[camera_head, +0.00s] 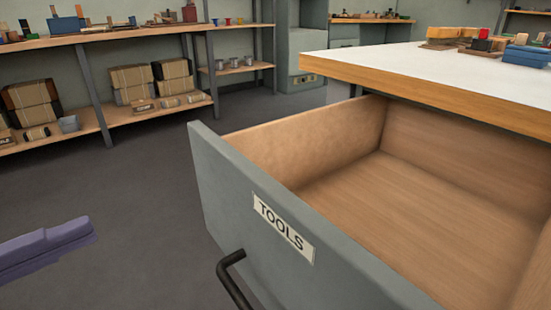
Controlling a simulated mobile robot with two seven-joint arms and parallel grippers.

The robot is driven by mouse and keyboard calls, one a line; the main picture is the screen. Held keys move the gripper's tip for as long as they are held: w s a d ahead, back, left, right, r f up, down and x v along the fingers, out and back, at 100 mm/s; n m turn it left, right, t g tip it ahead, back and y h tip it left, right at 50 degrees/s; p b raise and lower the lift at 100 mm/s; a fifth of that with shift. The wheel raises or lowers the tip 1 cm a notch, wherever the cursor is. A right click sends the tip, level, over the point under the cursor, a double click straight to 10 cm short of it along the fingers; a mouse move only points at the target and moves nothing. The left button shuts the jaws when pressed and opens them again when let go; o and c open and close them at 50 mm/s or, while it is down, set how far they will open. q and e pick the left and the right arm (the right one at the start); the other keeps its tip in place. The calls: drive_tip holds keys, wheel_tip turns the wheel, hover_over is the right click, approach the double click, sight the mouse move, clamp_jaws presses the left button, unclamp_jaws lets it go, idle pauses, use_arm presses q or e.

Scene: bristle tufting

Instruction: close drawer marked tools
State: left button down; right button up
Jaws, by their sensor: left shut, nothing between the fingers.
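The drawer marked TOOLS (230,182) stands pulled well out from under the workbench. Its front is grey with a white TOOLS label (283,229) and a dark bar handle (233,277), cut off at the bottom edge. The wooden inside (420,200) that shows is empty. My left gripper (92,234) is the purple shape at the lower left, over the floor. It is shut and empty, to the left of the drawer front and apart from it and the handle. My right gripper is not in view.
The workbench top (400,68) is white with a wooden edge and overhangs the drawer. Blue and wooden blocks (527,56) lie on it. Shelves (150,113) with boxes stand along the back wall. The dark floor (135,190) left of the drawer is clear.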

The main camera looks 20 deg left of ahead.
use_arm(q)
drive_tip(key=m, duration=0.1)
drive_tip(key=h+b, duration=0.1)
drive_tip(key=b, duration=0.2)
approach(226, 181)
drive_tip(key=shift+g, duration=0.3)
drive_tip(key=x, duration=0.5)
drive_tip(key=shift+w+d+r, duration=0.1)
drive_tip(key=shift+w+r, duration=0.1)
drive_tip(key=shift+w+d, duration=0.45)
drive_tip(key=shift+w, duration=0.1)
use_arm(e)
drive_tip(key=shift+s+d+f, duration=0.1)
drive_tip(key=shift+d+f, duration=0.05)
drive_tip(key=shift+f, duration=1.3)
